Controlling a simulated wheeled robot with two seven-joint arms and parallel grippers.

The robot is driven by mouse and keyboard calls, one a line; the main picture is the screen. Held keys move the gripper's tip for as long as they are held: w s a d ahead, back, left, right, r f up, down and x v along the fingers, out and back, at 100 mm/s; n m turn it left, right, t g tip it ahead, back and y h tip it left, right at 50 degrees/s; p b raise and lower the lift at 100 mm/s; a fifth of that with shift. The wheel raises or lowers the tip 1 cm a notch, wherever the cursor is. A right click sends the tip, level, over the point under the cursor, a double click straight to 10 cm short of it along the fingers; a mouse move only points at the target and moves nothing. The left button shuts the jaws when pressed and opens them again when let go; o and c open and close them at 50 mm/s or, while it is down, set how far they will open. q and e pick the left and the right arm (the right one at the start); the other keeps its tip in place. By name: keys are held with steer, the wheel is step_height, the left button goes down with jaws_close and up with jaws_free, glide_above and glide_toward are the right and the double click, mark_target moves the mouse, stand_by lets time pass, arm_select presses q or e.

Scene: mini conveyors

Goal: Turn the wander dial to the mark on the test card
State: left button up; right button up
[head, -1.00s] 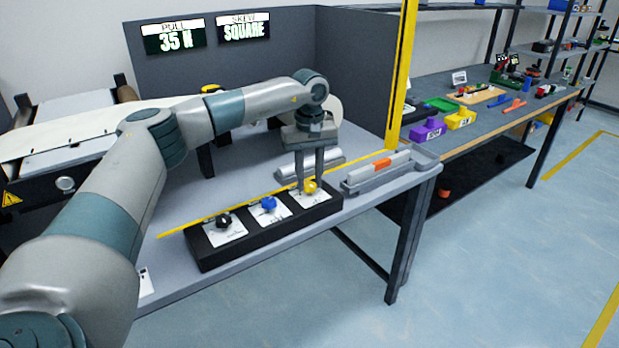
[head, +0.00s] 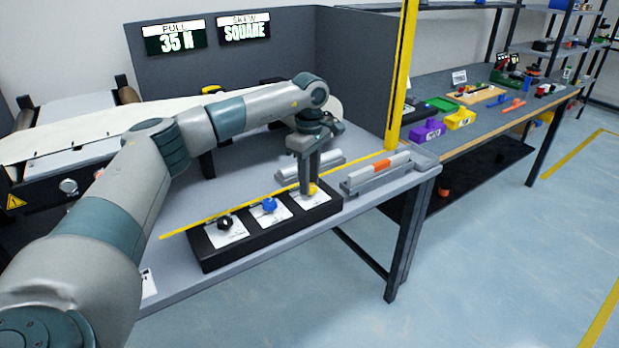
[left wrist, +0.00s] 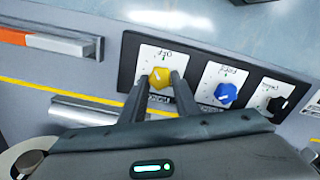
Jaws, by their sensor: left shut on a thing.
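My left gripper (head: 309,187) points down and is shut on the yellow dial (head: 313,189) at the right end of the black dial panel (head: 205,261). In the left wrist view the yellow dial (left wrist: 159,78) sits between the two fingers, on a white plate with small print upside down. The blue dial (head: 269,205) is in the middle and the black dial (head: 224,222) at the left end. I cannot read for certain which is the wander dial, or where the yellow pointer stands. My right gripper is out of view.
A grey tray with an orange-marked bar (head: 383,166) lies right of the panel, near the table end. A yellow strip (head: 220,214) runs behind the dials. Two screens (head: 174,38) read PULL 35 N and SKEW SQUARE. A white card (head: 148,282) is at the table's front left.

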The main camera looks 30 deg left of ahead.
arm_select(q)
steer(key=shift+r+n, duration=0.1)
steer(key=shift+n, duration=1.3)
steer(key=n+p, duration=0.1)
steer(key=n, duration=0.2)
steer(key=shift+n, duration=0.3)
steer(key=n, duration=0.4)
steer(key=shift+n+p, duration=0.3)
steer(key=shift+p, duration=0.1)
steer(key=shift+n, duration=0.9)
steer(key=shift+n+p, duration=0.3)
steer(key=shift+n, duration=0.6)
steer(key=n, duration=0.3)
steer(key=shift+n+p, duration=0.3)
steer(key=shift+n, duration=0.1)
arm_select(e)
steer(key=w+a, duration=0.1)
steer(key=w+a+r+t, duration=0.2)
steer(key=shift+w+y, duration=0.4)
arm_select(q)
steer(key=shift+n, duration=0.3)
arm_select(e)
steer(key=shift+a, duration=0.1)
